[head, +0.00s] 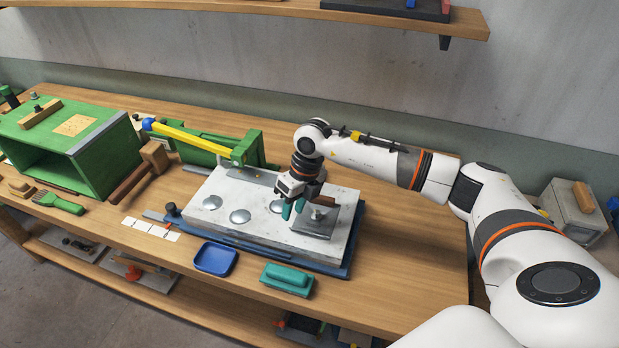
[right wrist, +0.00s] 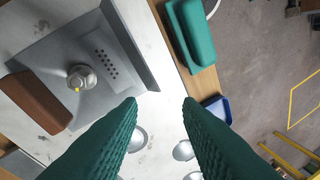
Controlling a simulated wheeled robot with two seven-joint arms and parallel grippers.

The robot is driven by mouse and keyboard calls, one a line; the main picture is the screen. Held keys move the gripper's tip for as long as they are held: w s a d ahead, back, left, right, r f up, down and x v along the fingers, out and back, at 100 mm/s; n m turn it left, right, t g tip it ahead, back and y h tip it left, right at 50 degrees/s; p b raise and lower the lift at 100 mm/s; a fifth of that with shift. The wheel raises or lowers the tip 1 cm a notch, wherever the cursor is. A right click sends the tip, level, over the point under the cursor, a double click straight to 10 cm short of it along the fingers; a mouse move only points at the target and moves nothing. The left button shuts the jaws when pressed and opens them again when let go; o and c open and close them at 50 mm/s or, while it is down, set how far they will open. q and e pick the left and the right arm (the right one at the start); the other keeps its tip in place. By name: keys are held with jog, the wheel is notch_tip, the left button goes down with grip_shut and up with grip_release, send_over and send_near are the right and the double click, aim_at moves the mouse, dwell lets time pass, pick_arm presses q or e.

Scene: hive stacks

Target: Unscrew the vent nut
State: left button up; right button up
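The vent nut (right wrist: 82,77) is a small round metal knob with a yellow mark. In the head view the plate (head: 313,224) lies at the right end of a white marbled slab (head: 262,232), and the nut is small and hard to make out. My right gripper (head: 294,209) is over the slab beside the plate. In the right wrist view its teal fingers (right wrist: 160,106) are apart and empty, with the nut to their left. My left gripper is not in view.
A blue tray (head: 215,271) and a teal block (head: 287,279) lie along the bench's front edge. A green fixture with a yellow lever (head: 195,140) stands behind the slab. A green box (head: 105,160) is at the left, a grey box (head: 572,210) at the right.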

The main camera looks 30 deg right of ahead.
aim_at(317, 212)
jog(key=d+h, duration=0.1)
jog(key=d, duration=0.1)
jog(key=d+r+h, duration=0.1)
jog(key=d, duration=0.3)
jog(key=shift+w+d+r+m+h, duration=0.25)
jog(key=shift+d+r+m+h, duration=0.1)
jog(key=shift+m+h, duration=0.05)
jog(key=shift+d, duration=0.1)
jog(key=shift+f+b, duration=0.4)
jog(key=shift+f, duration=0.25)
notch_tip(317, 212, down, 4)
jog(key=shift+r+b, duration=0.1)
jog(key=shift+b, duration=1.15)
jog(key=shift+f+b, duration=0.7)
jog(key=shift+f, duration=0.2)
jog(key=shift+c, duration=0.3)
